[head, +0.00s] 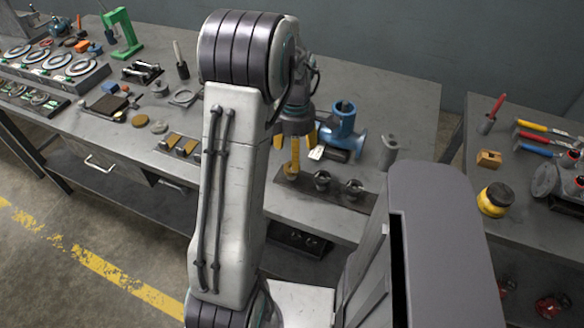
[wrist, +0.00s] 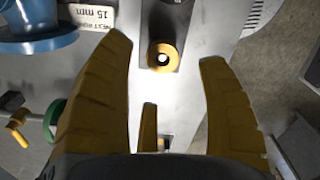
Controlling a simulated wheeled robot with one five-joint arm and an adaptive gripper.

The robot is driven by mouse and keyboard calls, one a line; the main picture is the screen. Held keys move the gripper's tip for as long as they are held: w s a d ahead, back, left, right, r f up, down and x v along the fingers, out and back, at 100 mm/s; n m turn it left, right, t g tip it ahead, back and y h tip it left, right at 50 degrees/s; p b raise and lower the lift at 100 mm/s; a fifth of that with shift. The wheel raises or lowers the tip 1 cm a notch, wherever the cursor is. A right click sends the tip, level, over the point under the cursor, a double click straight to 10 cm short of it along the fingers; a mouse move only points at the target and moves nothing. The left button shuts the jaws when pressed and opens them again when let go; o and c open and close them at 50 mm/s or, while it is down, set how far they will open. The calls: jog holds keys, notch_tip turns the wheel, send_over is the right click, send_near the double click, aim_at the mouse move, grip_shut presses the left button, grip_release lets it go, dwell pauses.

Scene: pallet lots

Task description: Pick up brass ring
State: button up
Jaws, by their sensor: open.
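In the head view the ring (head: 291,174) sits at the left end of the same dark plate (head: 310,193), partly hidden by a finger. My gripper (head: 302,145) is open above the plate, its yellow fingers pointing down. In the wrist view my gripper (wrist: 165,75) has its fingers spread to either side, with the ring between and slightly beyond the tips. Nothing shows in its grip.
Two dark cups (head: 322,181) stand on the plate right of the ring. A blue valve body (head: 342,135) and a white label (head: 316,153) are close behind my gripper. A grey fitting (head: 389,152) stands to the right. Many parts crowd the bench (head: 405,104) on the left.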

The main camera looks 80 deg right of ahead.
jog(key=shift+w+a+f+p, duration=0.1)
jog(key=shift+f+p, duration=0.1)
jog(key=shift+f, duration=1.25)
jog(key=shift+w+f+p, duration=0.1)
jog(key=shift+f+p, duration=0.05)
jog(key=shift+f, duration=1.3)
jog(key=c, duration=1.3)
